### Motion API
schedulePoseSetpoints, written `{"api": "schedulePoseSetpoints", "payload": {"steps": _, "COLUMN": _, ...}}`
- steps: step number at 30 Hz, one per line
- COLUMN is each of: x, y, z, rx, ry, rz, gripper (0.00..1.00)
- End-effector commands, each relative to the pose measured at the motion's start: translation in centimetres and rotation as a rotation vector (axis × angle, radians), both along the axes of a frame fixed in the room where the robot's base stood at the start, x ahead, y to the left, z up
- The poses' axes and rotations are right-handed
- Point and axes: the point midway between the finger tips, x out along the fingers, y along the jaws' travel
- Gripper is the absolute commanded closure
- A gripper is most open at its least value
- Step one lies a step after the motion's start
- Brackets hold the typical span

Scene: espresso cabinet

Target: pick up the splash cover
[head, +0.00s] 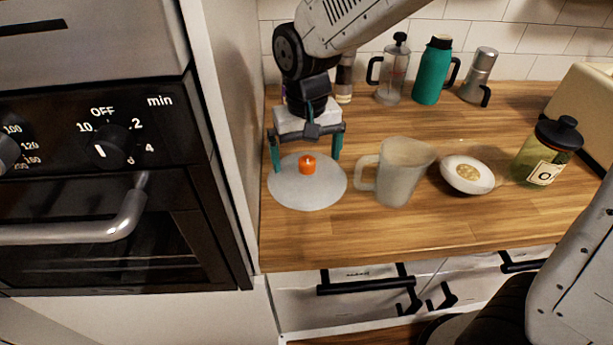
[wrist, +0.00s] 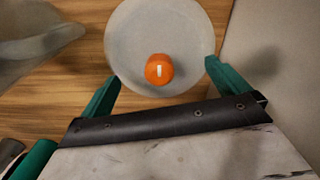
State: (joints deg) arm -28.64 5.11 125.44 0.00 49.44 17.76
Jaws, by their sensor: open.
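The splash cover (head: 307,192) is a pale grey, round, flat disc with an orange knob (head: 307,165) at its middle. It lies on the left part of the wooden counter. My gripper (head: 308,164) is above it with its two teal fingers apart, one on each side of the knob. In the wrist view the disc (wrist: 150,30) and orange knob (wrist: 159,69) show beyond the open fingers (wrist: 162,78). Nothing is between the fingertips that they touch, as far as I can see.
A translucent jug (head: 403,175) stands just right of the cover. Further right are a white bowl (head: 467,175) and a dark-lidded jar (head: 546,152). A French press (head: 393,75), teal flask (head: 432,75) and moka pot (head: 479,75) stand behind. A tall cabinet side (head: 225,110) closes the left.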

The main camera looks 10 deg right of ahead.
Motion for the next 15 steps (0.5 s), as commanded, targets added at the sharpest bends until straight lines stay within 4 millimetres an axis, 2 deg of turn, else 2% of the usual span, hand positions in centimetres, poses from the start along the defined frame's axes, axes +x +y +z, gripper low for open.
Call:
{"api": "schedulePoseSetpoints", "payload": {"steps": 1, "x": -0.1, "y": -0.1, "z": -0.9, "rx": -0.002, "ry": 0.004, "rz": 0.000, "gripper": 0.00}}
{"api": "schedulePoseSetpoints", "payload": {"steps": 5, "x": 0.0, "y": 0.0, "z": -2.1, "rx": 0.000, "ry": 0.001, "rz": 0.000, "gripper": 0.00}}
{"api": "schedulePoseSetpoints", "payload": {"steps": 13, "x": 0.0, "y": 0.0, "z": -2.4, "rx": 0.000, "ry": 0.000, "rz": 0.000, "gripper": 0.00}}
{"api": "schedulePoseSetpoints", "payload": {"steps": 15, "x": 0.0, "y": 0.0, "z": -2.3, "rx": 0.000, "ry": 0.000, "rz": 0.000, "gripper": 0.19}}
